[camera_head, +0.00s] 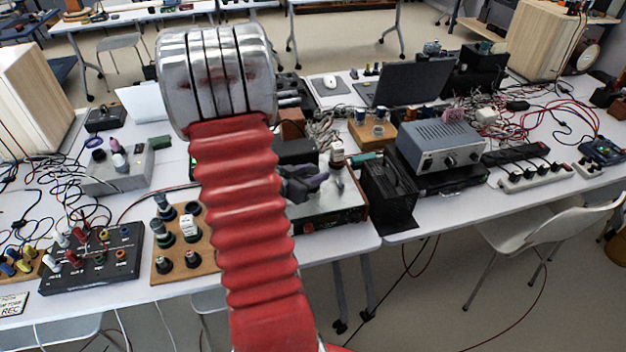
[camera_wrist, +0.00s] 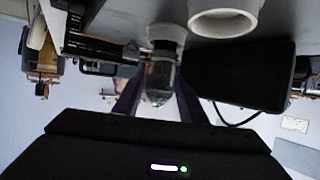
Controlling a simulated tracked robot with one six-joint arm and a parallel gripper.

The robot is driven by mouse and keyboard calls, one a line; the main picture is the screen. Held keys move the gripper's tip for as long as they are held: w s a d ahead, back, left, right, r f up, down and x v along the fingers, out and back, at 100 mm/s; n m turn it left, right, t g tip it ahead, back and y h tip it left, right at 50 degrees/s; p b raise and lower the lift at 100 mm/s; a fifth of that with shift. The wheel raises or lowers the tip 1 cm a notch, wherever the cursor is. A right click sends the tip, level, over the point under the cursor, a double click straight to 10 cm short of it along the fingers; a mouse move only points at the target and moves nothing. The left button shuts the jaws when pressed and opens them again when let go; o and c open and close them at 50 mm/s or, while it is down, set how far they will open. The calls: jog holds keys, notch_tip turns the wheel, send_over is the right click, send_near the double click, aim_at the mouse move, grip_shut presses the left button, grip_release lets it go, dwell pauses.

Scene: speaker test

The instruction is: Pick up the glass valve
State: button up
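The glass valve (camera_wrist: 160,78) is a small clear tube with a pale base, in the middle of the wrist view, where the scene appears upside down. It also seems to show in the camera_head view (camera_head: 337,158), standing upright on a metal chassis (camera_head: 330,206). My gripper (camera_wrist: 160,72) is open, with one dark finger on each side of the valve. In the camera_head view my gripper (camera_head: 322,178) points right, just short of the valve. Whether the fingers touch the glass cannot be told. My red arm hides part of the chassis.
A black box (camera_wrist: 238,75) and a white ring-shaped part (camera_wrist: 224,20) are close to the valve. A black case (camera_head: 388,195) stands right of the chassis. A wooden board with valves (camera_head: 180,262) is left of my arm. Cables and instruments crowd the table.

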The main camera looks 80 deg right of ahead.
jog(key=shift+x, duration=2)
jog(key=shift+a, duration=0.1)
jog(key=shift+c, duration=0.3)
jog(key=c, duration=0.8)
